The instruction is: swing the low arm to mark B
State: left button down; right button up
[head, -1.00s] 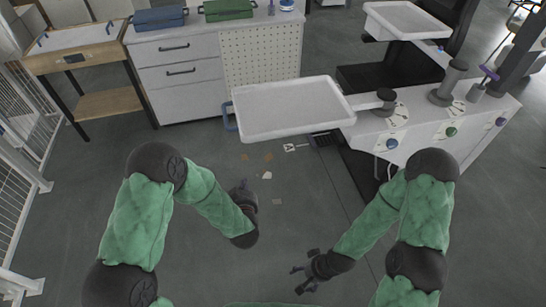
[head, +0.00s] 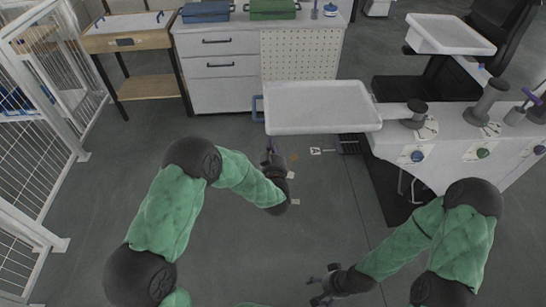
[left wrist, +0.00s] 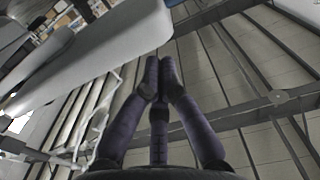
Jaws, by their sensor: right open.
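The low arm carries a white tray (head: 322,108) that reaches left from a short dark post (head: 417,115) on the white bench. A blue handle (head: 256,106) is on the tray's left side. Pale scale markings (head: 428,130) lie by the post; their letters are too small to read, so I cannot tell mark B. My left gripper (head: 271,150) is just below the tray's near left corner, apart from the handle. In the left wrist view its fingers (left wrist: 160,75) are together and empty, beside a pale slab. My right gripper (head: 318,288) is open and empty over the floor.
A second, higher tray (head: 450,34) is at the upper right, with another post (head: 489,100) on the bench (head: 460,150). A drawer cabinet (head: 220,70) and wooden table (head: 125,42) stand behind. White fencing (head: 40,130) runs at left.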

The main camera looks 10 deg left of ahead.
aim_at(271, 130)
pick_arm(q)
jog(key=shift+b+x, duration=0.35)
jog(key=shift+x, duration=1.7)
